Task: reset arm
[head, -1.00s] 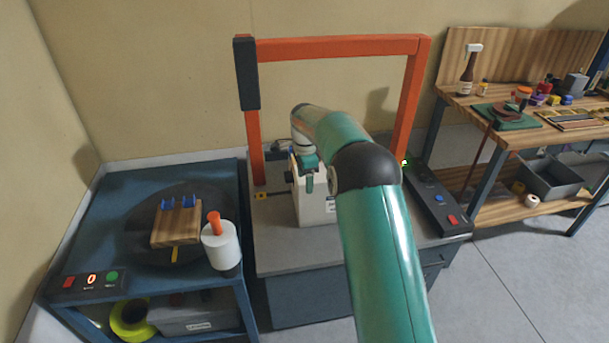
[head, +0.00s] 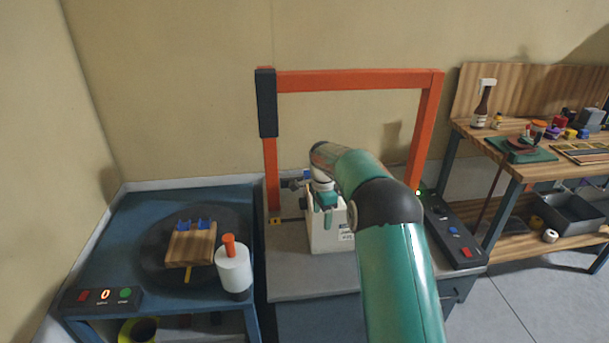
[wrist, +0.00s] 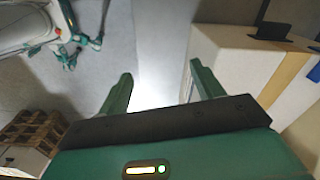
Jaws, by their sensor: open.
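My gripper (wrist: 160,92) is open in the wrist view, its two green fingers apart with nothing between them. In the head view my green arm reaches forward and bends at a black joint, and its end is by a white box (head: 332,238) under the orange frame (head: 350,80). The gripper's fingers are hard to make out there. In the wrist view a pale box with a tan stripe (wrist: 290,85) stands to the right of the fingers. I cannot tell whether they touch.
A blue table (head: 130,225) at the left bears a wooden block with blue clips (head: 190,245) and a white bottle with an orange top (head: 233,268). A control panel (head: 452,235) lies right of the frame. A wooden workbench (head: 480,130) with bottles and small parts stands further right.

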